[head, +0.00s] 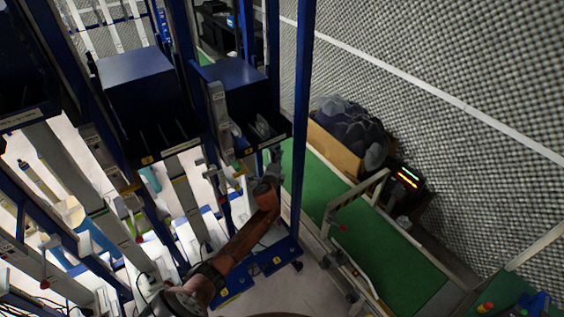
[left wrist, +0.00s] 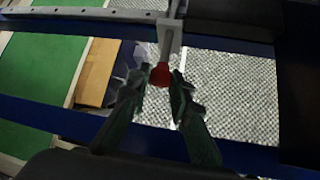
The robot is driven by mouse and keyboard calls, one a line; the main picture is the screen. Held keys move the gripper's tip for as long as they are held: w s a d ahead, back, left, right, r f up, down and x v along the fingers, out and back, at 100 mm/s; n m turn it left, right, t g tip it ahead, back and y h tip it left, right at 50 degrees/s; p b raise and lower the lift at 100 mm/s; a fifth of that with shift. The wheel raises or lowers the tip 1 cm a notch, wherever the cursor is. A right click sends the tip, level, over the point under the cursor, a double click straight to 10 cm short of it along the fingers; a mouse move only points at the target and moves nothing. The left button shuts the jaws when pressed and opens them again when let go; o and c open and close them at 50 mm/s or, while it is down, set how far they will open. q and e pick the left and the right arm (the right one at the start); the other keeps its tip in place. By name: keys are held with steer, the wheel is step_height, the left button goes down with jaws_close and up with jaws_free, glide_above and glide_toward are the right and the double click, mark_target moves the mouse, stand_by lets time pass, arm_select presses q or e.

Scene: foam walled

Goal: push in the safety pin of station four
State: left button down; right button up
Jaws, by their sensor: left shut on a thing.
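My left gripper (left wrist: 157,84) is shut on a red round knob (left wrist: 160,74), the end of a safety pin, which sits between its two green-grey fingertips. The pin's metal shaft (left wrist: 171,36) runs up from the knob into a metal bracket at the rail. In the head view my left gripper (head: 275,168) is at the front of the rightmost blue station (head: 242,82), beside the blue upright; the pin is hidden there. The station number labels are too small to read. My right gripper is not in view.
A tall blue post (head: 301,110) stands just right of my gripper. Beyond it are a green conveyor (head: 385,255), a cardboard box (head: 335,146) with dark contents and a foam wall (head: 430,60). Another blue bin (head: 138,80) is to the left.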

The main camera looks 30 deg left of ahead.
arm_select(q)
steer(key=shift+a, duration=0.25)
steer(key=c, duration=1.7)
jaws_free()
steer(key=shift+f, duration=0.1)
steer(key=shift+c, duration=0.2)
steer(key=shift+d, duration=0.1)
steer(key=v, duration=1.2)
